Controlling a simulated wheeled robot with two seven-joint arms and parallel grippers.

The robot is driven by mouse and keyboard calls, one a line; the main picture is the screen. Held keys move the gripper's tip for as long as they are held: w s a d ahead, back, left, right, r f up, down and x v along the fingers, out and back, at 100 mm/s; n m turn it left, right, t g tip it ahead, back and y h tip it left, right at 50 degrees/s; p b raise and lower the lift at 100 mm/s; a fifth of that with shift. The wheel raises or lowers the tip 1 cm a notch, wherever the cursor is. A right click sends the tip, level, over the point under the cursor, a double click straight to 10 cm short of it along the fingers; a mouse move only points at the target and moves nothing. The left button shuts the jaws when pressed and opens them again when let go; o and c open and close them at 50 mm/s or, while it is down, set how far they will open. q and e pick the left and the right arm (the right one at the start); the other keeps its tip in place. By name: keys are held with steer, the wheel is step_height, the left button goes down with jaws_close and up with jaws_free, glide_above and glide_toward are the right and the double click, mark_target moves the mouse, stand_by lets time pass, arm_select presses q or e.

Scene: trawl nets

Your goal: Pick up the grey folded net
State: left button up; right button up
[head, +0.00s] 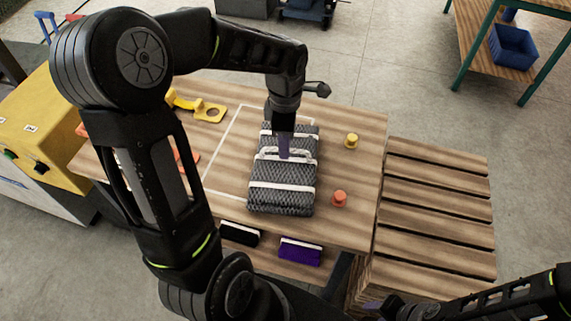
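The grey folded net (268,199) lies on the wooden table, a thick dark-grey mesh bundle with white straps across it and a pale strap or handle near its middle. My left gripper (284,153) points down over the middle of the net, at the pale strap. Its fingers overlap in this view, so I cannot tell whether they are open or shut, or whether they touch the strap. My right gripper (372,306) is low at the bottom edge, away from the net, beside the slatted wooden stack; its opening is not clear.
The net lies partly over a white outline on the table (347,225). A yellow peg (351,141) and an orange peg (339,199) stand right of it. Yellow fittings (209,111) lie behind left. A slatted pallet stack (437,205) adjoins the table's right side.

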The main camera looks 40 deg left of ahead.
mark_target(285, 162)
arm_select(q)
step_height(285, 162, down, 4)
steer(key=shift+r, duration=0.2)
steer(key=shift+c, duration=0.5)
jaws_close()
steer(key=shift+r, duration=0.1)
stand_by(1.1)
